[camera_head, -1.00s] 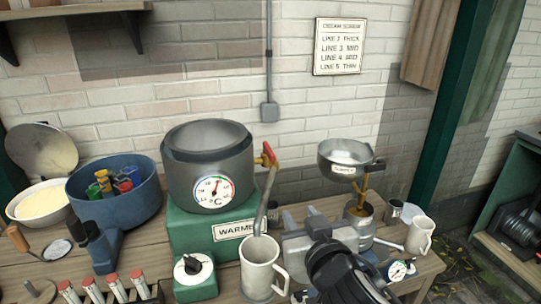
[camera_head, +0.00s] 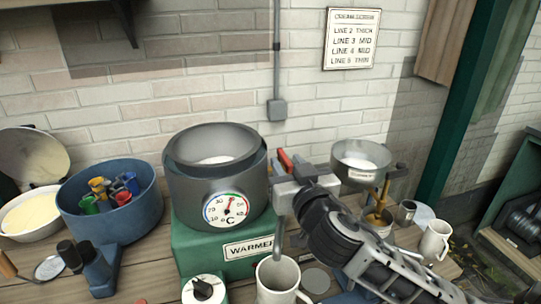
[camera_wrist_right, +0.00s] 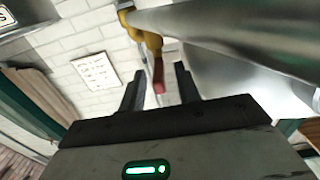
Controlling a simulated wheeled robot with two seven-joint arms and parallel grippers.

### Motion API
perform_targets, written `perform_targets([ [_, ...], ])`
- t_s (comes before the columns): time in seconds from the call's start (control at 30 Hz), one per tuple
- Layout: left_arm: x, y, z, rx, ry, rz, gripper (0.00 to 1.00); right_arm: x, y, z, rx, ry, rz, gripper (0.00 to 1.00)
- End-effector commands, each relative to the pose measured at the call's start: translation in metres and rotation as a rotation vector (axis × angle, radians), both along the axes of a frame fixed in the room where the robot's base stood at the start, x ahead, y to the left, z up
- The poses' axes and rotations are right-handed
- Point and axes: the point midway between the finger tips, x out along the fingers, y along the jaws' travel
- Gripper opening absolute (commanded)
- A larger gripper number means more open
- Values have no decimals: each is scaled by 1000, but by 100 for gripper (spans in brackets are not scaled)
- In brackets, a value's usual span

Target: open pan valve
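The pan (camera_head: 190,185) is a large dark grey pot with a dial thermometer on its front, standing on the green warmer (camera_head: 215,250). It holds white liquid. Its valve has a red handle (camera_head: 285,159), which shows at the pan's right side behind my right gripper. A grey spout (camera_head: 279,232) hangs down above a white mug (camera_head: 277,278). My right gripper (camera_head: 277,170) is open beside the valve. In the right wrist view the red handle (camera_wrist_right: 158,78) and the yellow valve body (camera_wrist_right: 150,38) show; the handle lies between the two finger tips (camera_wrist_right: 158,85). Contact cannot be told. My left gripper is not in view.
A metal hopper (camera_head: 361,160) on a brass stand is close behind and right of my right arm. A small metal cup (camera_head: 405,212) and another mug (camera_head: 435,240) stand at the right. A blue tub (camera_head: 110,210) of coloured items and a cream bowl (camera_head: 30,212) stand left.

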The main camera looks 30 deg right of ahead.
Motion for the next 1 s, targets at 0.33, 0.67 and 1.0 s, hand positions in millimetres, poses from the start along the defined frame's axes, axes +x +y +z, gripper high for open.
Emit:
perform_targets([
  [0.33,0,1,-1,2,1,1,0,3,-8,0,1,0,-9,33],
  [0.67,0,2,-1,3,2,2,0,3,-7,0,0,0,-9,0],
  [1.0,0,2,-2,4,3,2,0,2,-10,-1,0,2,36,0],
])
